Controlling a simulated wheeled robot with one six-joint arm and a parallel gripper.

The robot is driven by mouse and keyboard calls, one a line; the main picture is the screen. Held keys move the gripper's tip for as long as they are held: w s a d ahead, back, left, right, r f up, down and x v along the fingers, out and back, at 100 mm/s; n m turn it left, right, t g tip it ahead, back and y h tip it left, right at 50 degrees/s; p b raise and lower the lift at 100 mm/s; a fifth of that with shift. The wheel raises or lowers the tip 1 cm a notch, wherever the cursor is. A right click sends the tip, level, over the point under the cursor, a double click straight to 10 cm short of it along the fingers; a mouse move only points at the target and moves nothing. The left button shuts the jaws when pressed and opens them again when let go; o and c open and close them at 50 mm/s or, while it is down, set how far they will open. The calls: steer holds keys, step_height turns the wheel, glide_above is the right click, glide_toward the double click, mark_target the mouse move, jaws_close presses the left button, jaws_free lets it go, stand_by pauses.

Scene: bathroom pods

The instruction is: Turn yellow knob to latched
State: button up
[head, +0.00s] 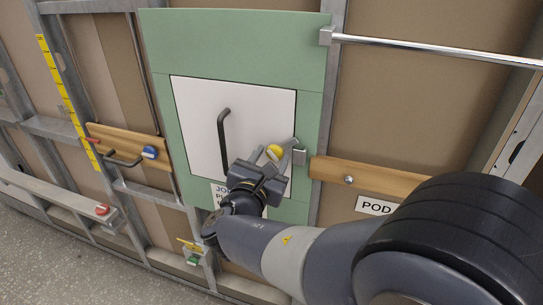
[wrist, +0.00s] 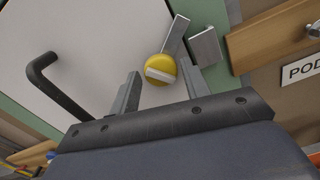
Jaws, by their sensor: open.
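The yellow knob (head: 274,152) sits on the right side of a white door panel (head: 190,110). In the wrist view the yellow knob (wrist: 160,71) is round, with a pale bar across its face. A grey latch arm (wrist: 175,36) runs from the knob up and to the right, its end beside a grey metal keeper block (wrist: 205,46). I cannot tell whether the arm touches the block. My gripper (head: 278,152) is open in front of the knob. In the wrist view my gripper's fingers (wrist: 160,80) are apart, below and to either side of the knob, with nothing between them gripped.
A black handle (head: 224,142) stands out from the door left of the knob. A wooden rail (head: 365,176) lies to the right, above a POD sign (head: 375,205). A blue knob (head: 150,152) is on another wooden board at the left. A metal bar (head: 440,50) crosses the upper right.

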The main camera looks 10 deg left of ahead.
steer(key=shift+w, duration=0.3)
steer(key=shift+c, duration=0.6)
steer(key=c, duration=0.6)
